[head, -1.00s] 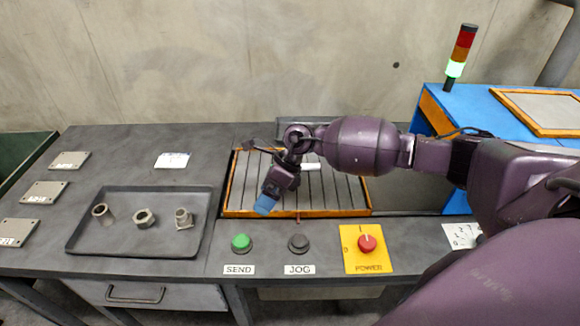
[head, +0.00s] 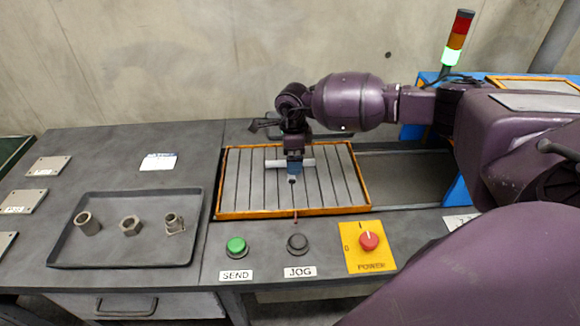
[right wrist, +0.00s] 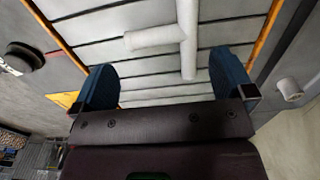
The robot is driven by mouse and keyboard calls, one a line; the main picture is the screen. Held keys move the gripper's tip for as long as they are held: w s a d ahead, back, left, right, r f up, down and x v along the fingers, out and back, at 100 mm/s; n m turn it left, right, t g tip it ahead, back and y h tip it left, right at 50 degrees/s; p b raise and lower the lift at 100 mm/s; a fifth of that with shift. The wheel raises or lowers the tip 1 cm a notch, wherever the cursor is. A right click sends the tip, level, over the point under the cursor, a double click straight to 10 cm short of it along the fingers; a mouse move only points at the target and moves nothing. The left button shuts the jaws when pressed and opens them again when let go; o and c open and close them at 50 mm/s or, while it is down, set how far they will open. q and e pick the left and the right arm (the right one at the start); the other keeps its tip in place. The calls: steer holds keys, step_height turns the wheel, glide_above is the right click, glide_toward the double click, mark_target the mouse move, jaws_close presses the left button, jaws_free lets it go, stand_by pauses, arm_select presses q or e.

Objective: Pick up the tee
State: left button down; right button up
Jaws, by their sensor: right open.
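The tee, a white T-shaped pipe piece (head: 307,162), lies on the slatted bed with the orange frame (head: 222,190). In the head view my right gripper (head: 293,178) is over the middle of it and hides part of it. The right wrist view shows the tee (right wrist: 188,48) ahead of the blue fingers, one arm pointing left. I cannot tell the exact height of the fingertips above the bed. My left gripper is not in view.
A dark tray (head: 70,255) at left holds several metal fittings. In front of the bed are a green button (head: 236,246), a black button (head: 297,242) and a red knob on a yellow plate (head: 369,241). A stack light (head: 457,38) stands at the back right.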

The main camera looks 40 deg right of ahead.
step_height(320, 180, down, 5)
steer(key=shift+w+f, duration=0.1)
steer(key=shift+w, duration=0.05)
steer(key=c, duration=0.7)
